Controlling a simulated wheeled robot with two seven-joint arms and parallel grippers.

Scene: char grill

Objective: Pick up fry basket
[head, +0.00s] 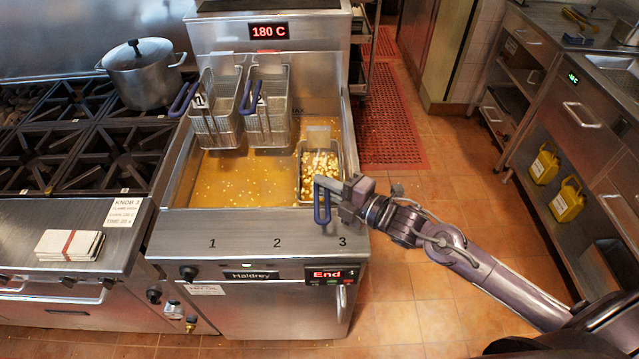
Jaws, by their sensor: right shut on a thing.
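A fry basket (305,172) with pieces of food in it sits in the oil at the right end of the fryer, above the number 3. Its blue handle (321,205) reaches over the fryer's front edge. My right gripper (332,190) is at this handle and shut on it. The basket's lower part is hidden in the oil. Two empty baskets (215,118) (268,115) with blue handles hang at the back of the fryer, above the oil. My left gripper is not in view.
The fryer (240,222) shows "180 C" at the back and "End" on its front panel. A stove (60,150) with a lidded pot (146,78) stands at left. Folded cloths (70,245) lie on the left counter. Steel counters with yellow jugs (566,200) stand at right, beyond open floor.

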